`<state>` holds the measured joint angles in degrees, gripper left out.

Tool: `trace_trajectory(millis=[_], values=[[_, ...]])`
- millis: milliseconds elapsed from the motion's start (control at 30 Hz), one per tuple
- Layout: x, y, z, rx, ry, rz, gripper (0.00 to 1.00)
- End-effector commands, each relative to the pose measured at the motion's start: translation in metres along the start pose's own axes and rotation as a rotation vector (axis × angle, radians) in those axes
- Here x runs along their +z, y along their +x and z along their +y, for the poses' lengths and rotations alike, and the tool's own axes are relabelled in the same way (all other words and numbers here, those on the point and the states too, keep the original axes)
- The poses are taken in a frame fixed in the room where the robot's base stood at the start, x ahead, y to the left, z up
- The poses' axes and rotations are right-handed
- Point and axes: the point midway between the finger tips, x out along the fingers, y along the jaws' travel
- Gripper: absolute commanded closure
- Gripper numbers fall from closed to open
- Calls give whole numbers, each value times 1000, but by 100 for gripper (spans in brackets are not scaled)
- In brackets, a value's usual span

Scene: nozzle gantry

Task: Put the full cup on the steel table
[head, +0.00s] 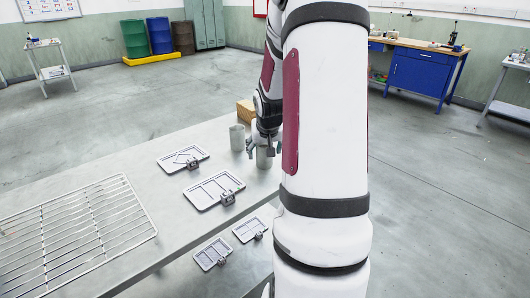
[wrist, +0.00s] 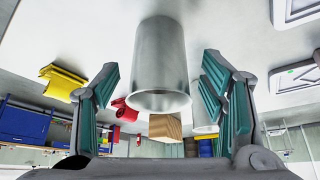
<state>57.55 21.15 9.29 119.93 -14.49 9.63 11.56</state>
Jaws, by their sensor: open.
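Two grey metal cups stand on the grey table (head: 130,160) near its far right end. The farther cup (head: 237,138) stands apart from my gripper. The nearer cup (head: 264,158) is at my gripper (head: 260,148), which partly hides it. In the wrist view, one cup (wrist: 160,60) is between the two open fingers of my gripper (wrist: 160,75), with a gap on each side. The other cup (wrist: 203,118) shows behind the right finger. I cannot see inside either cup, so I cannot tell which is full.
A wooden block (head: 245,111) is beyond the cups and also shows in the wrist view (wrist: 165,128). Several grey trays (head: 215,190) lie closer, and a wire rack (head: 75,235) is at left. Small side tables stand at far left (head: 53,72) and far right (head: 510,108).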

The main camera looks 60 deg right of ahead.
Motion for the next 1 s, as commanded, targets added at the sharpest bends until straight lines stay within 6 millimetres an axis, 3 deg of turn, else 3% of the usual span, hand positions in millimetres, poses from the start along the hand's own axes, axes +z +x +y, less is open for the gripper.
trace_trajectory(millis=[100, 300, 633, 767, 833, 1000], values=[[-2, -30, 1, 1, 1, 5, 35], [-1, -69, 1, 1, 1, 4, 35], [2, -102, -6, -2, -12, -2, 35], [15, -131, -39, -18, -83, -17, 35], [31, -157, -66, -35, -147, -32, 35], [93, -228, -120, -89, -315, -81, 35]])
